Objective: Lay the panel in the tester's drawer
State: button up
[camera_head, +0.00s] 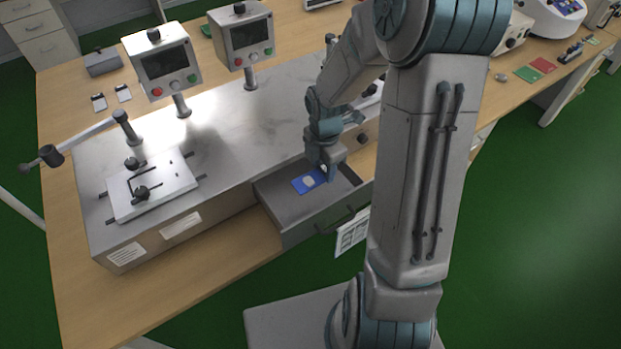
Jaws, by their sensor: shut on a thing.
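The blue panel (307,182) with a pale patch is at the open drawer of the tester, near the drawer's back part. My gripper (322,170) points down over the panel and is shut on its right side. The drawer (290,215) is pulled out from the front of the metal tester (240,125). The panel appears within the drawer's outline; I cannot tell whether it touches the drawer floor. My own arm covers the right part of the tester, and the fingertips are small and partly hidden.
Two display boxes (165,65) (245,35) stand on posts on the tester. A white plate with a black clamp (152,187) lies on its left part. A lever arm (85,138) sticks out left. Red and green cards (543,65) lie on the table at right.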

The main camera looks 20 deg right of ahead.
aim_at(322, 193)
jog(key=shift+s+f, duration=0.1)
jog(key=shift+f, duration=3.9)
jog(key=shift+f+b, duration=0.2)
jog(key=shift+b, duration=0.1)
jog(key=o, duration=1)
jog(key=shift+c, duration=0.2)
jog(key=shift+r, duration=0.1)
jog(key=shift+r, duration=0.1)
